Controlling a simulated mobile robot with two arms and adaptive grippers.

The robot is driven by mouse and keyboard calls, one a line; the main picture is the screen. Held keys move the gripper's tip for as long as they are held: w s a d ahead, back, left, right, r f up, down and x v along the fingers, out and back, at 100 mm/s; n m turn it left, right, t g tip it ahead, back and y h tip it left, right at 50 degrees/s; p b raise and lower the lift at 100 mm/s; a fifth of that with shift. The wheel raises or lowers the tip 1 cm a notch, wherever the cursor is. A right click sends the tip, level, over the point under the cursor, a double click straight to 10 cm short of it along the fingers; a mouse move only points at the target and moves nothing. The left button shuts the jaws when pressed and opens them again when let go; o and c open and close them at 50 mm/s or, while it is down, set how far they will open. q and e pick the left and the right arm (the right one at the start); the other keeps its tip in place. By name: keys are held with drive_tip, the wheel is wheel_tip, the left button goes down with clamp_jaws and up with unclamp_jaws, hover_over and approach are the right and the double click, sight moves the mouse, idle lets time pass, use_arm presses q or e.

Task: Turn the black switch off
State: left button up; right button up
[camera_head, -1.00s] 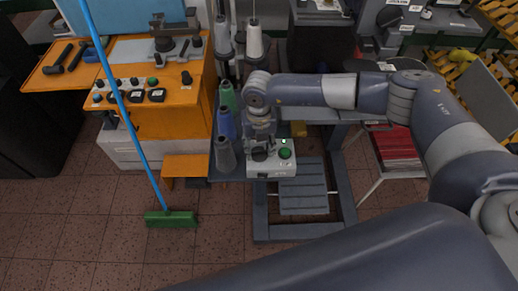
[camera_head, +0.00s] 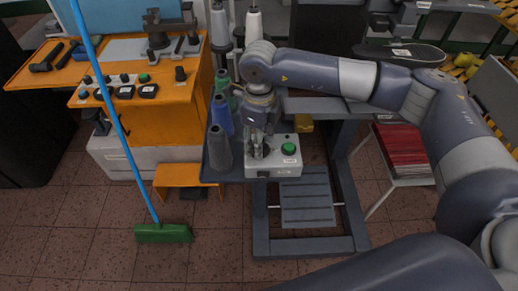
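The grey and white control box (camera_head: 287,170) stands at the front edge of the machine table. A round green button (camera_head: 289,149) is on its right half. My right arm comes in from the right, and my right gripper (camera_head: 256,148) points down over the left half of the box. The black switch cannot be made out clearly; the gripper covers that part of the box. Whether the fingers touch or hold anything is too small to tell. My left gripper is not in view.
A green broom (camera_head: 163,233) leans there. A red stack (camera_head: 401,150) is at right.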

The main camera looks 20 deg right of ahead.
drive_tip(key=n+b, duration=0.3)
drive_tip(key=shift+f, duration=0.2)
drive_tip(key=shift+r+n+b, duration=0.2)
drive_tip(key=shift+n+b, duration=1)
drive_tip(key=shift+b, duration=0.05)
drive_tip(key=o, duration=1.1)
drive_tip(key=shift+c, duration=0.2)
drive_tip(key=shift+r, duration=0.1)
wheel_tip(320, 180, up, 12)
